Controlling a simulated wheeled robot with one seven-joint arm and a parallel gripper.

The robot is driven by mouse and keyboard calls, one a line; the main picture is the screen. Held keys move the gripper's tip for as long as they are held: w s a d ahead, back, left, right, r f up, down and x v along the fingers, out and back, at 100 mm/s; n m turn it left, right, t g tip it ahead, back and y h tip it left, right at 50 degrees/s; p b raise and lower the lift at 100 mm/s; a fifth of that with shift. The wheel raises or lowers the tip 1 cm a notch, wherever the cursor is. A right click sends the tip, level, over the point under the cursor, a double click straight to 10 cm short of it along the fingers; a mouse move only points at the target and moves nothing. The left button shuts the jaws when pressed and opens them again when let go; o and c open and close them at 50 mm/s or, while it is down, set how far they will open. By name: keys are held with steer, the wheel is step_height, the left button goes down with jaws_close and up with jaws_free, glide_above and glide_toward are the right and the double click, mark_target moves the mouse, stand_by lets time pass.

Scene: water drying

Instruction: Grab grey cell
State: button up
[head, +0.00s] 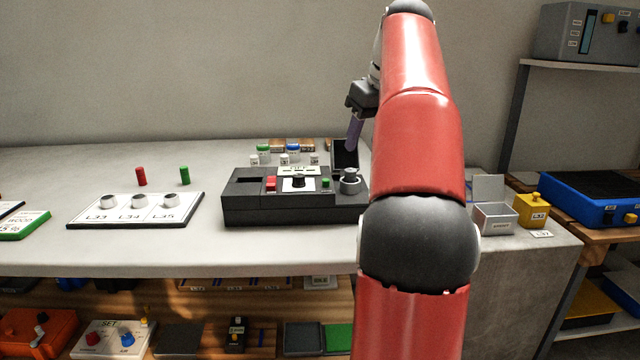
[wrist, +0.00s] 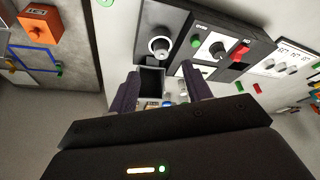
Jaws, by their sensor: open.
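My gripper (head: 354,132) is open above the back right part of the black device (head: 245,204). In the wrist view its two purple fingers (wrist: 160,88) stand apart, with nothing held between them. A grey round piece (head: 349,178) sits on the right end of the device and also shows in the wrist view (wrist: 160,46); I cannot tell for certain whether it is the grey cell. A dark open box (head: 342,155) stands behind the device and appears between the fingers in the wrist view (wrist: 152,80).
Small capped jars (head: 264,153) stand behind the device. A white board (head: 130,212) with round grey-topped pieces lies to the left, with red (head: 141,176) and green (head: 185,175) cylinders behind it. A lidded metal box (head: 494,218) and a yellow container (head: 531,211) stand right.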

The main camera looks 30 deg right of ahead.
mark_target(353, 171)
steer(key=b+x, duration=0.1)
steer(key=x, duration=0.1)
steer(key=b+x, duration=0.1)
steer(key=x, duration=0.2)
steer(key=b+x, duration=0.1)
steer(key=x, duration=0.1)
steer(key=shift+w+f, duration=0.25)
steer(key=shift+w, duration=0.2)
steer(key=shift+c, duration=0.4)
jaws_close()
